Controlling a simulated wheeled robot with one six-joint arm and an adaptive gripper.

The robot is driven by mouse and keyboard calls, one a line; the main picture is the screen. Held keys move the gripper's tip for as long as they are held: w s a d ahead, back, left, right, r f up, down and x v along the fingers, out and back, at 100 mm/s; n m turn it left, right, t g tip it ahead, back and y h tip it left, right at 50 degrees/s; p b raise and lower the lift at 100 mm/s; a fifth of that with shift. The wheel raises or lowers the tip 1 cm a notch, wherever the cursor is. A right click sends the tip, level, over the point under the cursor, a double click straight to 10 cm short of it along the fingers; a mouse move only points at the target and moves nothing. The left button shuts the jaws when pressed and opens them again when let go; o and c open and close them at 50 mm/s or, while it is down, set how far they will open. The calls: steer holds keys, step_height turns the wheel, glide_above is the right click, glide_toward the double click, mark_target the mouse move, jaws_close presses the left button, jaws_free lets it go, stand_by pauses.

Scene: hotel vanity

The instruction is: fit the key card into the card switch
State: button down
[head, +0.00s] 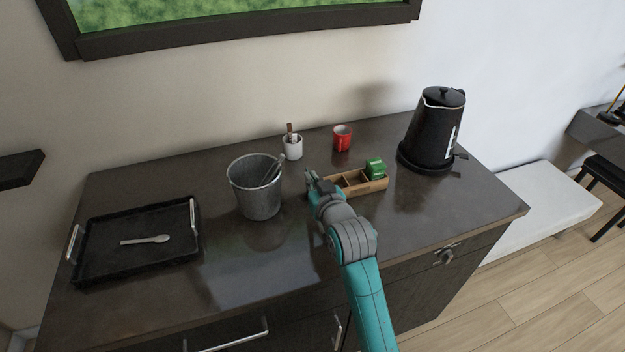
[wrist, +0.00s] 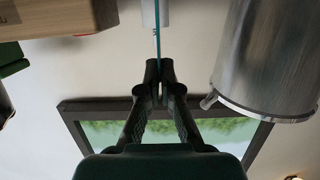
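My gripper (head: 310,176) is above the dark counter, between the metal bucket and the wooden box, in the head view. In the wrist view its two fingers (wrist: 160,77) are shut on a thin teal strip, which looks like the key card (wrist: 158,48) seen edge-on. The card's face does not show there, and I cannot make the card out in the head view. A small white thing shows behind the card at the top of the wrist view; I cannot tell if it is the mug or the card switch. I cannot identify the card switch in either view.
The bucket (head: 255,187) stands left of my gripper and the wooden box (head: 363,188) right. A black kettle (head: 433,130) stands right; a tray (head: 100,262) with a spoon lies left. The front counter is clear.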

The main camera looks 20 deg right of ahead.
steer(key=shift+f, duration=0.1)
steer(key=c, duration=1.8)
jaws_free()
steer(key=o, duration=0.5)
